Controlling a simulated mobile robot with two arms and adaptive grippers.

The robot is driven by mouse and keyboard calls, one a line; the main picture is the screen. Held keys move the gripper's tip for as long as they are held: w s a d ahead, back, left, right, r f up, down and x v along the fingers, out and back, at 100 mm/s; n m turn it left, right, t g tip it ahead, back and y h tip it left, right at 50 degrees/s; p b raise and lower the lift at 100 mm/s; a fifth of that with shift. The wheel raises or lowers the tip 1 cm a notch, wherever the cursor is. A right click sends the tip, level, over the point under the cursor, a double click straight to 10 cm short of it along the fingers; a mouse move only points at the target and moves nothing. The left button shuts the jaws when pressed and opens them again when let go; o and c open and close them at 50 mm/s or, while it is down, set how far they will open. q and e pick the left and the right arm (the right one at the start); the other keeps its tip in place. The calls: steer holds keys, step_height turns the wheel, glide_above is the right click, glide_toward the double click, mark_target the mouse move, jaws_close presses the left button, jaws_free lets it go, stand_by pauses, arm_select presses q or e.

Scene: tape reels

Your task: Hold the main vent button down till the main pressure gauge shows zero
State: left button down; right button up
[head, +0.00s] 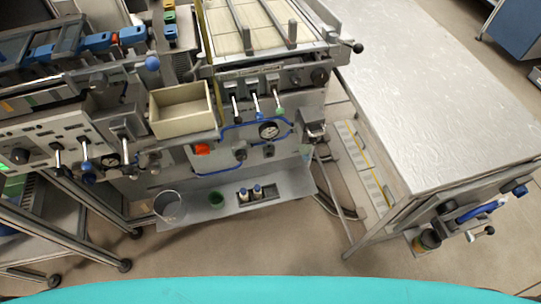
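A round pressure gauge (268,130) with a white face and dark rim is on the front panel of the middle machine, beside blue tubing. Its reading is too small to tell. A red part (203,149) sits on the same panel, left of the gauge, and a dark knob (240,155) is below the tubing. I cannot tell which part is the main vent button, and no label is readable. Neither of my grippers shows in the head view.
Levers (255,102) stick out above the gauge. An open beige box (182,109) stands upper left of it. A low shelf (295,185) holds a clear cup (170,206), a green cup (217,199) and small bottles. A metal table (440,90) stands right. Floor in front is clear.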

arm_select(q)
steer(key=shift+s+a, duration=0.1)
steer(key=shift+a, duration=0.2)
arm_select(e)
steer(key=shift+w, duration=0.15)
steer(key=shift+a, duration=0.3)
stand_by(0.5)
